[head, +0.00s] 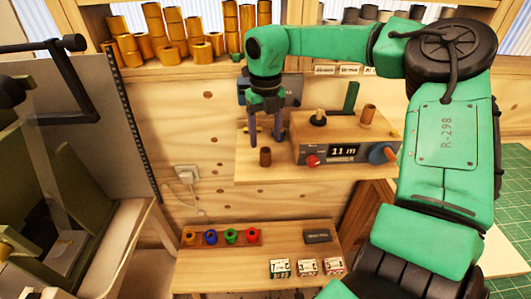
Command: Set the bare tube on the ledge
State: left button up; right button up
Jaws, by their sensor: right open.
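A small brown tube (265,157), seemingly bare, stands upright on the left part of the wooden ledge (290,174) that juts from the plank wall. My right gripper (266,140) points down just above and behind it in the picture. Its two dark fingers are apart with nothing visible between them. I cannot tell whether a finger touches the tube. My left gripper is not in view.
A grey machine (343,152) reading "11 m" fills the ledge's right, with another brown tube (368,115) on top. Gold rolls (172,50) stand on the upper shelf. Coloured rolls sit in a wooden rack (258,238) on the lower bench. A grey panel (92,115) stands left.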

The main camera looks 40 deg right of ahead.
notch_tip(320, 180, up, 6)
jog(key=shift+f, duration=0.1)
dwell(0.4)
